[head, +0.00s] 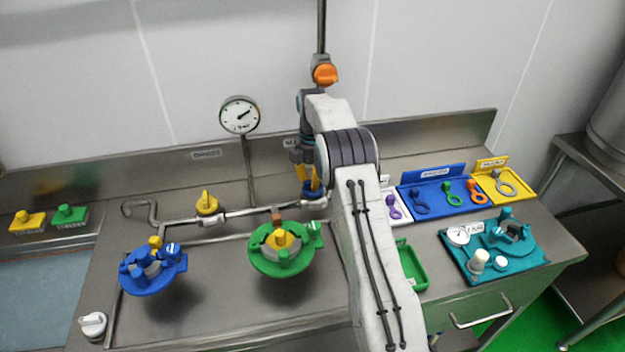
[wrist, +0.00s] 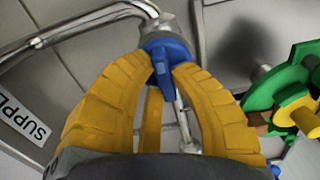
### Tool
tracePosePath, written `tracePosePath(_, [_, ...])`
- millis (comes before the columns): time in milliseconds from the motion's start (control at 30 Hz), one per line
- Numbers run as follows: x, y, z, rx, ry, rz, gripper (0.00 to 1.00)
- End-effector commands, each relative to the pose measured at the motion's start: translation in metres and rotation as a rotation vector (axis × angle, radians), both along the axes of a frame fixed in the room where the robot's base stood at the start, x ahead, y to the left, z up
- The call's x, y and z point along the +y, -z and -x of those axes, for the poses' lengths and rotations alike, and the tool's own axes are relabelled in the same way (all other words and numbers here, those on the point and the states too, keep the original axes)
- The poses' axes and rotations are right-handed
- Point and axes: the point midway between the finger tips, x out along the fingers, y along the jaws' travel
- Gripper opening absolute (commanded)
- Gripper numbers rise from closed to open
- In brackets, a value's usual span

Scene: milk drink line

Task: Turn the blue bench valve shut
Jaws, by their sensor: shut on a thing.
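The blue bench valve (head: 312,190) sits on the metal pipe at the back of the bench, partly hidden by my arm in the head view. In the wrist view the blue valve handle (wrist: 163,66) lies between the yellow fingertips of my gripper (wrist: 160,70). My gripper (head: 308,180) is shut on the handle from above. The handle's exact angle to the pipe is hard to tell in the head view; in the wrist view its raised bar shows between the fingers.
A yellow valve (head: 207,203) stands on the same pipe to the left. A green flanged part (head: 282,262) and a blue flanged part (head: 150,275) stand in front. A pressure gauge (head: 239,115) rises behind. An orange valve (head: 325,74) is on the upright pipe above my arm.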

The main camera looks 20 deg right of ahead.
Motion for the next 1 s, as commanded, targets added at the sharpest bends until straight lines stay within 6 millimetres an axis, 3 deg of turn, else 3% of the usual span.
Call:
tracePosePath(567, [-0.0003,-0.0007,0.0008,0.004,0.080,-0.001,0.00])
tracePosePath(1000, [-0.0021,-0.0006,0.0013,0.003,0.458,0.000,0.00])
